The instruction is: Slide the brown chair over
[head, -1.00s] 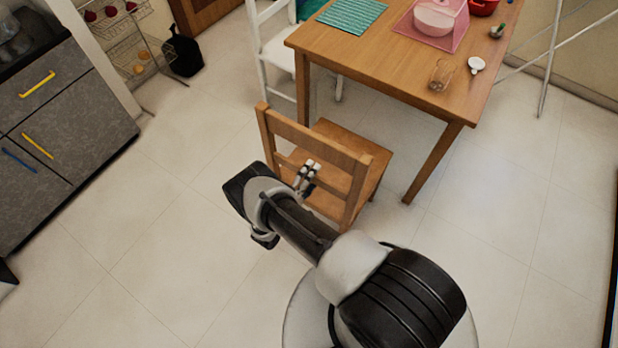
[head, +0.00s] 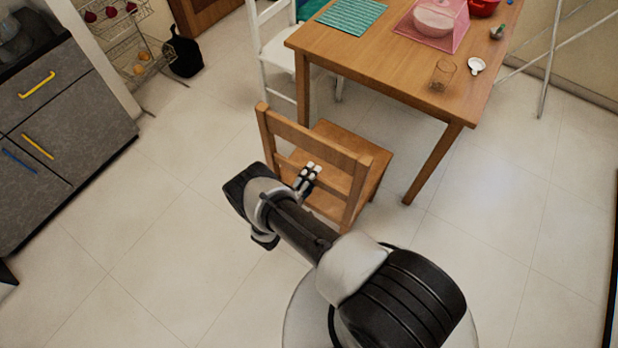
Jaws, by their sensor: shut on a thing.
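The brown wooden chair (head: 318,132) stands upright on the tiled floor in the middle of the head view, its back towards me. Its seat (head: 350,143) faces the table and lies near the table's front left leg. My gripper (head: 310,172) is at the chair's back, its fingers shut on a lower back slat (head: 338,184). My arm hides part of the chair's lower side and legs.
A wooden table (head: 375,60) stands behind the chair, with a pink cover (head: 436,25), a glass (head: 442,75) and a green mat (head: 352,16). A white chair (head: 272,45) is at its left. Grey cabinets (head: 70,120) stand left. Floor between is clear.

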